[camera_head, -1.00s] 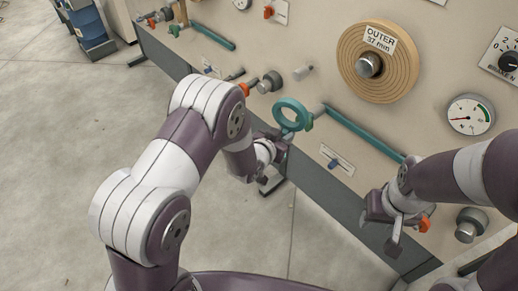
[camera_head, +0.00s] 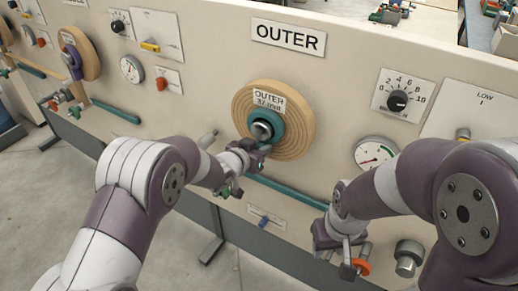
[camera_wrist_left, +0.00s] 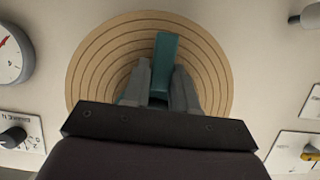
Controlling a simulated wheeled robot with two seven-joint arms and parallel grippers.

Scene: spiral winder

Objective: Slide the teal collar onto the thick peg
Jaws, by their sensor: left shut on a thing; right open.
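The teal collar (camera_head: 279,124) is at the middle of the round wooden spiral disc (camera_head: 301,122) on the panel. The thick grey peg (camera_head: 262,131) shows its end through the ring, and the collar appears to be around it; how deep it sits I cannot tell. My left gripper (camera_head: 252,152) is shut on the collar from below. In the left wrist view its fingers (camera_wrist_left: 161,75) close on a teal part of the collar (camera_wrist_left: 166,55) in front of the disc; the peg is hidden there. My right gripper (camera_head: 338,255) is open and empty, low in front of the panel.
A teal bar (camera_head: 290,193) runs along the panel below the disc. A gauge (camera_head: 375,153) and a dial (camera_head: 397,101) are to the right. A small grey peg (camera_head: 208,138) sticks out left of the disc. A grey knob (camera_head: 408,257) is near my right gripper.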

